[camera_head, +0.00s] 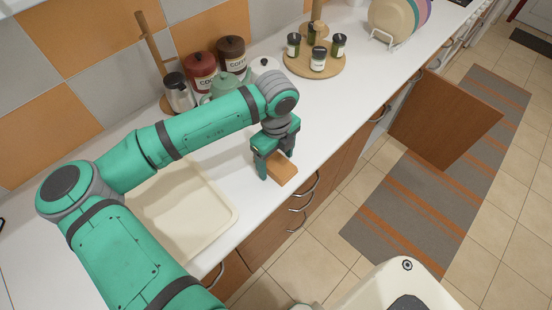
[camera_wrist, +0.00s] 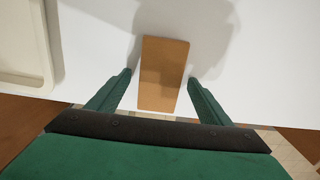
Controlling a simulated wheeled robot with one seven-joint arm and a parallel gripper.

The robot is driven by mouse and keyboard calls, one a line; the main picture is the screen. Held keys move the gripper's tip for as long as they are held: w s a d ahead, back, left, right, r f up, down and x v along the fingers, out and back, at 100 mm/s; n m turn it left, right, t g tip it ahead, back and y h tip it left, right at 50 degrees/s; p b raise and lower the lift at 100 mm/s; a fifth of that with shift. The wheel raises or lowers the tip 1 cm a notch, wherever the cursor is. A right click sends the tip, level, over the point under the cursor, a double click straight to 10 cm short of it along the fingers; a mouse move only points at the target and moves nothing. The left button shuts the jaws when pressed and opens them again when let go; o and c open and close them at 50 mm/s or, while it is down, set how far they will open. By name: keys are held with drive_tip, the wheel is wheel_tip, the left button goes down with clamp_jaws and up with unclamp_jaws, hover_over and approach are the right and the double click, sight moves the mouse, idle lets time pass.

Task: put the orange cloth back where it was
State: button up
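The orange cloth (camera_head: 283,168) looks like a small flat orange-brown block. It lies on the white counter close to the front edge, just right of the tray. In the wrist view the cloth (camera_wrist: 163,72) sits upright in the picture, between my two green fingers. My gripper (camera_head: 267,158) points down at the cloth. In the wrist view my gripper (camera_wrist: 160,78) is open, with a gap between each finger and the cloth's sides. I cannot tell how far the fingertips are above the counter.
A cream tray (camera_head: 231,211) lies left of the cloth. Behind are canisters (camera_head: 201,70), a teapot (camera_head: 224,84) and a round wooden stand (camera_head: 330,69) with small jars. Plates (camera_head: 392,18) stand in a rack farther back. A cabinet door (camera_head: 443,120) hangs open over a striped rug (camera_head: 430,185).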

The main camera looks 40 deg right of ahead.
sight(277, 162)
drive_tip(key=shift+r, duration=0.1)
wheel_tip(277, 162, up, 12)
idle(0.6)
idle(0.6)
